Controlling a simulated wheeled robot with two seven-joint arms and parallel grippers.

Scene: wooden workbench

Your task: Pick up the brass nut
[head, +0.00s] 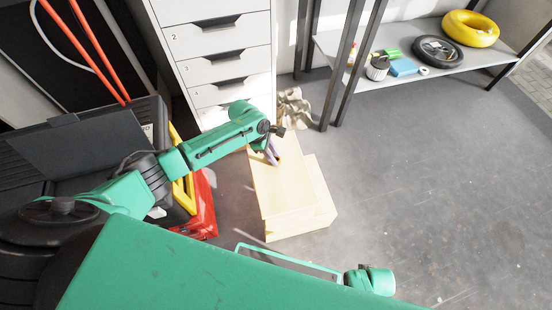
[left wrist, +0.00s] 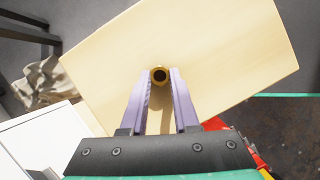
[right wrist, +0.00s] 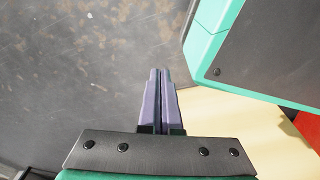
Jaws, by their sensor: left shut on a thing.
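The brass nut (left wrist: 159,76) is a small golden ring with a dark hole, seen in the left wrist view between the tips of my left gripper (left wrist: 160,78). The left fingers are closed on its two sides. In the head view my left gripper (head: 272,153) is over the far part of the pale wooden workbench (head: 285,195), and the nut cannot be made out there. I cannot tell whether the nut touches the wood. My right gripper (right wrist: 160,72) has its fingers together with nothing between them, above the grey floor beside the wood.
A white drawer cabinet (head: 222,60) stands behind the workbench. A red and yellow case (head: 205,205) is at its left. A grey shelf (head: 480,65) with a yellow ring (head: 470,28) is at the back right. The floor to the right is clear.

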